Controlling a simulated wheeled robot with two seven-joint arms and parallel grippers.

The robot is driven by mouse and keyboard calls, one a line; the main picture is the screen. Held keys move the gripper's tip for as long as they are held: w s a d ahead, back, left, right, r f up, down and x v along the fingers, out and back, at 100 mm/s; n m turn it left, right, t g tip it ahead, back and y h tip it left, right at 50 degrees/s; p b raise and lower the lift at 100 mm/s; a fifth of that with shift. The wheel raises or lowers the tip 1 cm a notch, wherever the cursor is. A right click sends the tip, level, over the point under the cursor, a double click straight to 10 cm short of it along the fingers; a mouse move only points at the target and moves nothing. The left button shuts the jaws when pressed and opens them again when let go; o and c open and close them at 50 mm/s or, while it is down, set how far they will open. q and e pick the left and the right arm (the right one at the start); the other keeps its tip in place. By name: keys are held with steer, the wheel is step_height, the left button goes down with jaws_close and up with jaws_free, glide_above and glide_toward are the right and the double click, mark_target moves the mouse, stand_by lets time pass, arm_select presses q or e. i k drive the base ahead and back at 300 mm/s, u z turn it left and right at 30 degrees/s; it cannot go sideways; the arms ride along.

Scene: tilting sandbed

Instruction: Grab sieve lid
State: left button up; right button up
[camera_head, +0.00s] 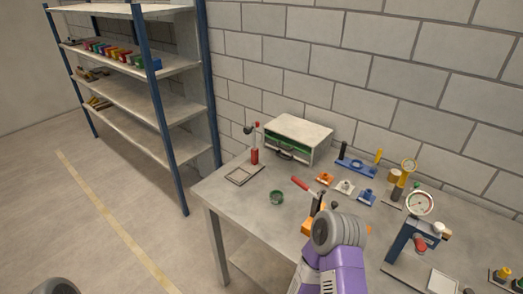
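No part is clearly recognisable as a sieve lid. My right arm, purple with a grey ribbed wrist, reaches over the table's front edge from below. My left gripper is not in view.
A white-topped cabinet (298,132) stands at the back by the block wall. Small blue, orange and white fixtures lie right of it. A gauge press (420,204) stands at right. A blue-post shelf (165,110) is at left. The table's left front corner is clear.

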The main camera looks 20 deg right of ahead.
mark_target(333, 205)
steer(key=z, duration=1.35)
steer(key=k, duration=0.5)
steer(key=z, duration=0.55)
steer(key=i, duration=0.7)
steer(key=u, duration=0.1)
